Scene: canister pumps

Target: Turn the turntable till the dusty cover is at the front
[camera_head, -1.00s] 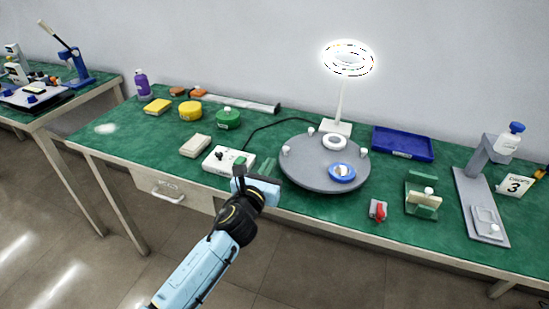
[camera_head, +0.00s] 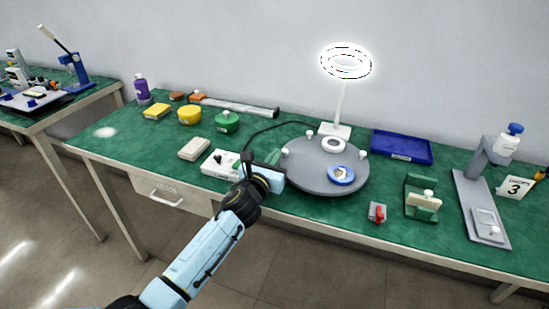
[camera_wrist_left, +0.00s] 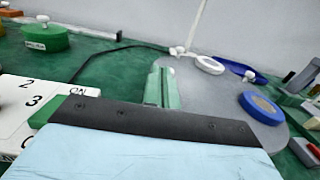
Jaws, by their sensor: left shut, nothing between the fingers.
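The turntable (camera_head: 305,178) is a round grey disc with white pegs at its rim. A white ring (camera_head: 333,145) lies at its back and a blue ring-shaped piece (camera_head: 341,176) with a pale, speckled centre lies at its front right. Both also show in the left wrist view, the white ring (camera_wrist_left: 209,65) at the top and the blue piece (camera_wrist_left: 262,108) at the right. I cannot tell for sure which piece is the dusty cover. My left gripper (camera_head: 273,158) is shut and empty, close to the turntable's left edge; contact is unclear. Its green fingers (camera_wrist_left: 162,86) show in the wrist view.
A white numbered control box (camera_head: 221,163) stands just left of my gripper. A ring lamp's base (camera_head: 334,130) stands behind the turntable, with a blue tray (camera_head: 402,146) to the right. A red-knobbed piece (camera_head: 377,213) and a green holder (camera_head: 421,198) sit front right.

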